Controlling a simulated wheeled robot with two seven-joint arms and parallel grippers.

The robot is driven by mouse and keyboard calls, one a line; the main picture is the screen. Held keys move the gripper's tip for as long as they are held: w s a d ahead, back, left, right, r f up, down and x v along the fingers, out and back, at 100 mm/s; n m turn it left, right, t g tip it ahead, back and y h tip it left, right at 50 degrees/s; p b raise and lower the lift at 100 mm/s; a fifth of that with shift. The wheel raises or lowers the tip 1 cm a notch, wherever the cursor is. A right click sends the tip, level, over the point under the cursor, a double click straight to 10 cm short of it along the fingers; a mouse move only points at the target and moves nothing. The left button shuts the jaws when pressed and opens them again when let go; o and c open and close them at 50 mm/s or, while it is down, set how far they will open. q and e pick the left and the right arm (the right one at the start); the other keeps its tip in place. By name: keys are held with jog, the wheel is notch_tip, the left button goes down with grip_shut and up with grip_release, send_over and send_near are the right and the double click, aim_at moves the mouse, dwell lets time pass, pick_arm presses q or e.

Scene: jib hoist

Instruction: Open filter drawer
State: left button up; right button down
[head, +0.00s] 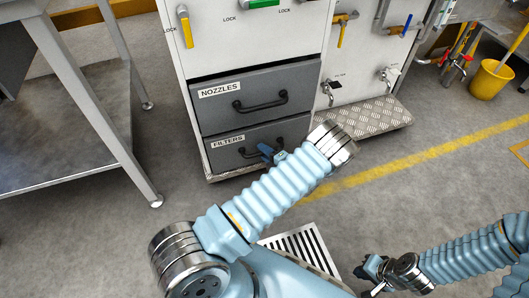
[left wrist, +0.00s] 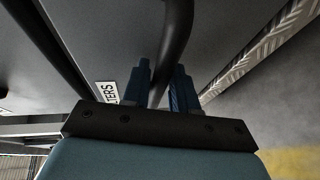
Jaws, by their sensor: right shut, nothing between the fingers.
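The filter drawer (head: 228,159) is the lower grey drawer of the cabinet, labelled FILTERS. Its front looks flush with the cabinet. Its dark handle (left wrist: 178,28) is mostly hidden by my left arm in the head view. My left gripper (head: 271,153) is at this handle. In the left wrist view the handle bar passes between the two blue fingers (left wrist: 160,88), which sit close on both sides of it. Part of the label shows beside them. My right gripper (head: 370,277) is shut and empty, low at the right, away from the cabinet.
The grey NOZZLES drawer (head: 254,96) with its own handle is directly above. A checkered metal step (head: 365,120) is at right of the drawers. A metal table (head: 70,130) stands at the left. A floor grate (head: 303,247) lies below my left arm. A yellow bucket (head: 490,80) is far right.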

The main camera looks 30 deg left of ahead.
pick_arm(q)
grip_shut()
